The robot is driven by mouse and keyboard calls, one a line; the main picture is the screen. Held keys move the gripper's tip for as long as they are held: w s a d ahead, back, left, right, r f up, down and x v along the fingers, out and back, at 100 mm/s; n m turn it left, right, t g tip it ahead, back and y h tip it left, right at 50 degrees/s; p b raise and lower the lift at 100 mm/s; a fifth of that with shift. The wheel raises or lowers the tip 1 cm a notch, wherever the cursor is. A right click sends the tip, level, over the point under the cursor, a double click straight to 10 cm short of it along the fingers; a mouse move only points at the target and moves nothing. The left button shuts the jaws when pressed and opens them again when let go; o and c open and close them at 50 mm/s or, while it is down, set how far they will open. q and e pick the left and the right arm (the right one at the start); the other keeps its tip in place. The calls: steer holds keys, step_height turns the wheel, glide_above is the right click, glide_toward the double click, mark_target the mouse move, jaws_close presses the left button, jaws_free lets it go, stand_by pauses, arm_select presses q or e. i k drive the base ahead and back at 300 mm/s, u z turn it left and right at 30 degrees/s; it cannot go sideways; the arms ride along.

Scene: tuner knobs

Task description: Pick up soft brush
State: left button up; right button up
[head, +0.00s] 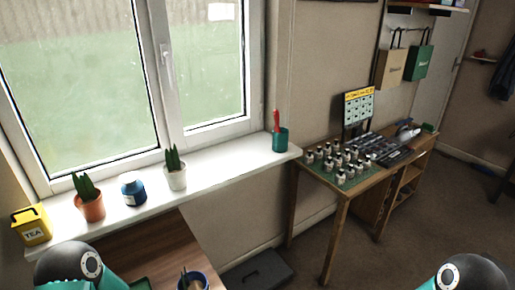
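I cannot clearly make out a soft brush. A teal cup (280,140) at the right end of the window sill holds a red upright item (276,120), too small to identify. A blue-rimmed pot (193,281) at the bottom edge holds some thin dark items, partly cut off by the frame; I cannot tell whether one is a brush. Only rounded upper parts of my arms show at the bottom left and bottom right. Neither gripper is in view.
The white sill (231,168) carries a yellow tea tin (31,227), potted plants (90,206) and a blue jar (133,191). A brown wooden surface (155,248) lies below. A desk (338,190) with several small bottles stands right. Carpet (415,225) is open at right.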

mark_target(277, 130)
steer(key=u, duration=1.15)
steer(key=i, duration=0.1)
steer(key=z, duration=2.85)
steer(key=i, duration=3.65)
steer(key=u, duration=2)
